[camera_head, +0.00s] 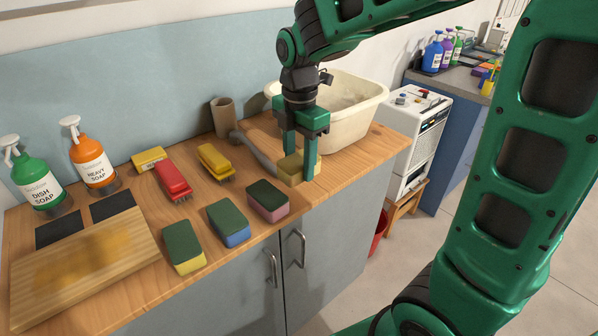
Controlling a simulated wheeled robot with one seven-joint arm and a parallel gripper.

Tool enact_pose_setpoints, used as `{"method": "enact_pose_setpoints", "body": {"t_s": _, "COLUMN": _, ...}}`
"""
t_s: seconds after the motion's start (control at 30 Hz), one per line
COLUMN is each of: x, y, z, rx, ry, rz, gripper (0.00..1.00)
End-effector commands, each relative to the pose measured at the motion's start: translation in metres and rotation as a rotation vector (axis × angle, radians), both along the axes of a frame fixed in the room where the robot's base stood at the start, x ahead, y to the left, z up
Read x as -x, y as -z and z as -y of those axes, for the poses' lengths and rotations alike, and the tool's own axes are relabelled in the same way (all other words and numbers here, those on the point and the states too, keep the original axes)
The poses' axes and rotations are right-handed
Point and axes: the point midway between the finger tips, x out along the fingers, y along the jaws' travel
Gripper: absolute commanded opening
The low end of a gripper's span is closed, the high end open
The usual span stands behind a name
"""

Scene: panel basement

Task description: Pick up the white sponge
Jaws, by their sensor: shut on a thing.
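My gripper (298,168) reaches down over the right part of the wooden counter. Its green fingers are shut on a sponge (291,170), which looks pale tan-yellow rather than clean white. The sponge is partly hidden by the fingers. It is at or just above the counter; I cannot tell whether it still touches the wood. No other white sponge is visible.
Sponges with dark green tops, yellow (184,246), blue (229,224) and pink (268,201), line the counter's front. A red brush (172,179) and a yellow brush (214,160) lie behind. A cream basin (352,108) stands close behind my gripper. Soap bottles stand left.

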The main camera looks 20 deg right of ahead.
Motion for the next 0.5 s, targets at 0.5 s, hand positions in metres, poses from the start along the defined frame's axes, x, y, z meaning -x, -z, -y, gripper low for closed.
{"method": "enact_pose_setpoints", "body": {"t_s": 0.5, "x": 0.048, "y": -0.054, "z": -0.08, "rx": -0.001, "ry": -0.008, "rz": 0.0, "gripper": 0.19}}
